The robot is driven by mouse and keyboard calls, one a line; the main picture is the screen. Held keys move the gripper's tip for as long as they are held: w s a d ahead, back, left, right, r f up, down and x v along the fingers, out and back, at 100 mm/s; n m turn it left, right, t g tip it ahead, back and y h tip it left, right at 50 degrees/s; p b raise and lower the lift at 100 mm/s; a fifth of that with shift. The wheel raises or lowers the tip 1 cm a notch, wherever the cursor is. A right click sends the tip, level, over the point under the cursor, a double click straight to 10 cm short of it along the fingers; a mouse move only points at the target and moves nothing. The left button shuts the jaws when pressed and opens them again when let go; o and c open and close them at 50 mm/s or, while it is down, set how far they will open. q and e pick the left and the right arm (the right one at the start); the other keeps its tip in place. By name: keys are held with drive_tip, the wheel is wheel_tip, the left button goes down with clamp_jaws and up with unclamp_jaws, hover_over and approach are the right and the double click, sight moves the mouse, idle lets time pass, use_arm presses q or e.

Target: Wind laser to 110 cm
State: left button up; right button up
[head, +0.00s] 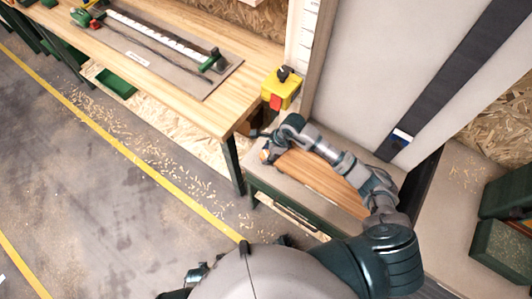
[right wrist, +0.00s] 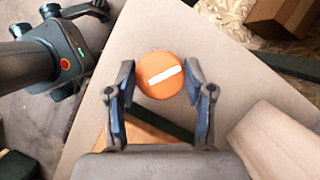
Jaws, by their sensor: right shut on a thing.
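My right gripper (head: 266,146) is at the near left corner of the low bench. In the right wrist view its two fingers (right wrist: 160,83) are closed on the sides of a round orange knob (right wrist: 157,66) with a white bar across its face. The knob (head: 264,155) shows only as a small orange spot in the head view. A yellow box with a red front (head: 281,89), perhaps the laser, stands beside a white strip with marks (head: 304,35). I cannot read the marks. Part of my left arm seems to show low in the head view; its fingers are unclear.
A wooden workbench (head: 190,70) at the upper left carries a grey board with a long rail. A large pale panel (head: 390,60) with a dark stripe rises behind the low bench. Green crates (head: 503,250) are at the right. The floor (head: 100,180) is open, with wood chips.

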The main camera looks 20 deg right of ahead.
drive_tip(key=shift+d+f, duration=0.1)
drive_tip(key=shift+d, duration=0.1)
drive_tip(key=o, duration=1.2)
drive_tip(key=shift+c, duration=0.2)
drive_tip(key=v, duration=1.2)
drive_tip(key=shift+d, duration=0.25)
